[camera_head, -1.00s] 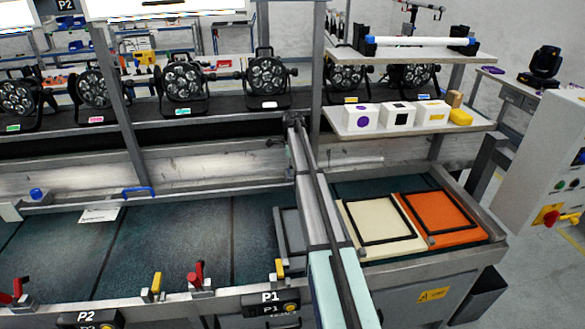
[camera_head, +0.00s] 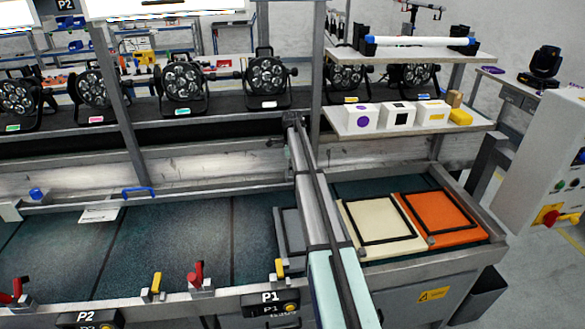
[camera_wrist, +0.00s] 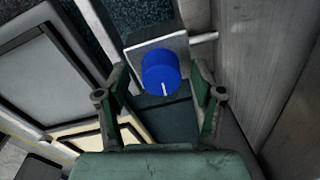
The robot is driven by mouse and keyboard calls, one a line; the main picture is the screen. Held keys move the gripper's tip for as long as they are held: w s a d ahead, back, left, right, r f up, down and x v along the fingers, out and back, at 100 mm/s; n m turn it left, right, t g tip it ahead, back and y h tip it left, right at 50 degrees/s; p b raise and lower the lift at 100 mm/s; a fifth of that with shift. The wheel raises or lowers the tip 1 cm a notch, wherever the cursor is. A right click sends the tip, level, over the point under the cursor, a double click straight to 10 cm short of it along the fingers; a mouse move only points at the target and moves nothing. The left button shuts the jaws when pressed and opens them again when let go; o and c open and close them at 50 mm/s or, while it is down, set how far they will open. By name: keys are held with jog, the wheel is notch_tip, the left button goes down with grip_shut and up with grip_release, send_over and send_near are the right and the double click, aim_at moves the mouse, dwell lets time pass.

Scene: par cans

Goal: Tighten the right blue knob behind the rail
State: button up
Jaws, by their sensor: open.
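In the wrist view a blue round knob (camera_wrist: 161,73) with a white mark line sits on a pale square plate (camera_wrist: 150,48). A thin rod runs from the plate to the right. My gripper (camera_wrist: 158,80) is open, with one finger to the left of the knob and the other to the right. Gaps show between the knob and both fingers. In the head view this knob is hidden; another blue knob (camera_head: 37,194) shows at the far left, and my gripper cannot be made out there.
A grey wall (camera_wrist: 258,60) runs close along the right finger in the wrist view. A grey framed panel (camera_wrist: 45,75) lies to the left. In the head view, cream (camera_head: 378,222) and orange (camera_head: 442,217) panels lie right of my arm, below a shelf with boxes.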

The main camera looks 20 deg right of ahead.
notch_tip(320, 180, up, 12)
jog(key=shift+s+a, duration=0.15)
jog(key=shift+s, duration=0.15)
jog(key=shift+f, duration=0.1)
dwell(0.4)
